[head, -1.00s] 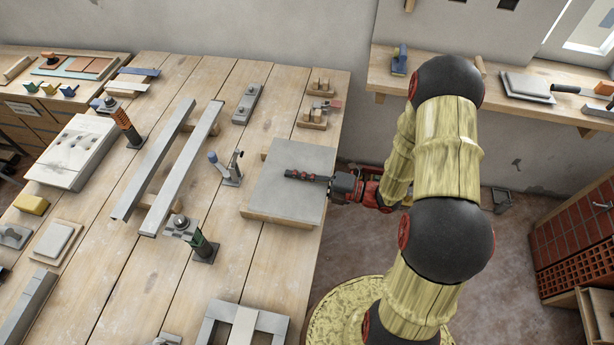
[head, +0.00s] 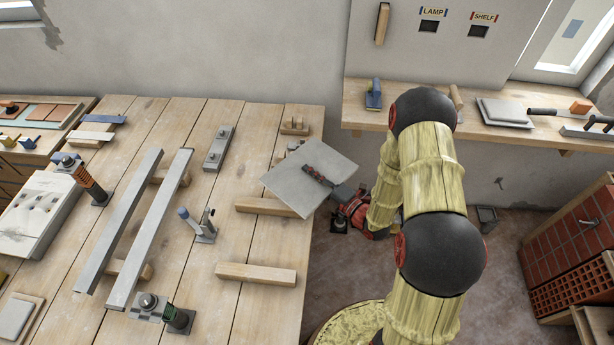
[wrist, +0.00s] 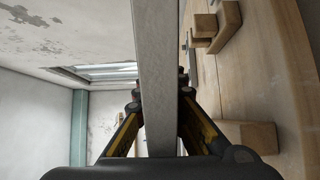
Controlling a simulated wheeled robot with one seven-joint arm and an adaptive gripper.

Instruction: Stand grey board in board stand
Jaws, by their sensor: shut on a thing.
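My gripper (head: 320,176) is shut on the grey board (head: 290,185), a flat square plate, at its right side. The board is raised and tilted above the right edge of the workbench. In the wrist view the board (wrist: 156,60) shows edge-on between the fingers of my gripper (wrist: 160,100). A small wooden piece with upright blocks (head: 294,126), which looks like the board stand, is at the back right of the bench, behind the board. A second such piece behind the board's far corner is mostly hidden.
Two wooden battens (head: 258,274) lie bare on the workbench (head: 225,250), one partly under the board. A clamp with a blue handle (head: 200,225) stands left of them. Two long metal bars (head: 150,225) lie further left. A wall shelf (head: 425,118) is behind my arm.

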